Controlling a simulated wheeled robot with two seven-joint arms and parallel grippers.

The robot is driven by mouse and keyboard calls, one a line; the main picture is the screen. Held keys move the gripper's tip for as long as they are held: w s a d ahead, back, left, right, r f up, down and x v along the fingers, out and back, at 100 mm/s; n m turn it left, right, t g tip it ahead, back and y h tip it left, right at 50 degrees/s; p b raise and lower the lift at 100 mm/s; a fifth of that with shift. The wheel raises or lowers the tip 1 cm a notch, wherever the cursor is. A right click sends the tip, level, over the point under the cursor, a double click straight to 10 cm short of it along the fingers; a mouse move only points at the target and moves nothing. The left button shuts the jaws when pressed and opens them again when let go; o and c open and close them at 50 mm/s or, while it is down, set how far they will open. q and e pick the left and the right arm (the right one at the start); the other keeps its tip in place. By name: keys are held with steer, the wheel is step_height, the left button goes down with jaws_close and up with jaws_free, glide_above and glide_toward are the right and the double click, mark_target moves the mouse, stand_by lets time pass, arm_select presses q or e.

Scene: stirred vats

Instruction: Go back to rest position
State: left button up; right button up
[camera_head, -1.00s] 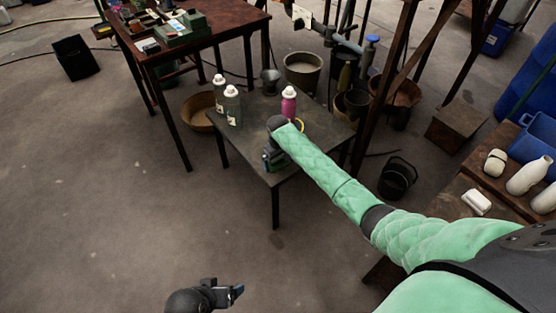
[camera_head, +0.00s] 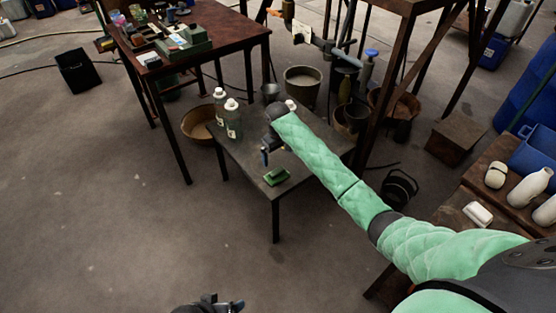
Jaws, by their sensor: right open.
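My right arm reaches in from the right over the small dark table (camera_head: 232,158). My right gripper (camera_head: 265,157) hangs above the table, open, with its fingers pointing down. A green block-like item (camera_head: 277,177) lies on the table just in front of and below it, apart from the fingers. Nothing shows between the fingers, though they are small and dark. My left gripper (camera_head: 228,304) is at the bottom edge, partly cut off, over the bare floor. Its jaws are too unclear to read.
Two white-capped bottles (camera_head: 233,118) stand on the small table's left side. Another white cap (camera_head: 291,105) shows behind my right arm, its bottle mostly hidden. A brown workbench (camera_head: 232,34) with boxes stands behind. A side table (camera_head: 478,177) with white bottles is right.

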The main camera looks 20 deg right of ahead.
steer(key=shift+r, duration=0.15)
arm_select(q)
steer(key=shift+r, duration=0.15)
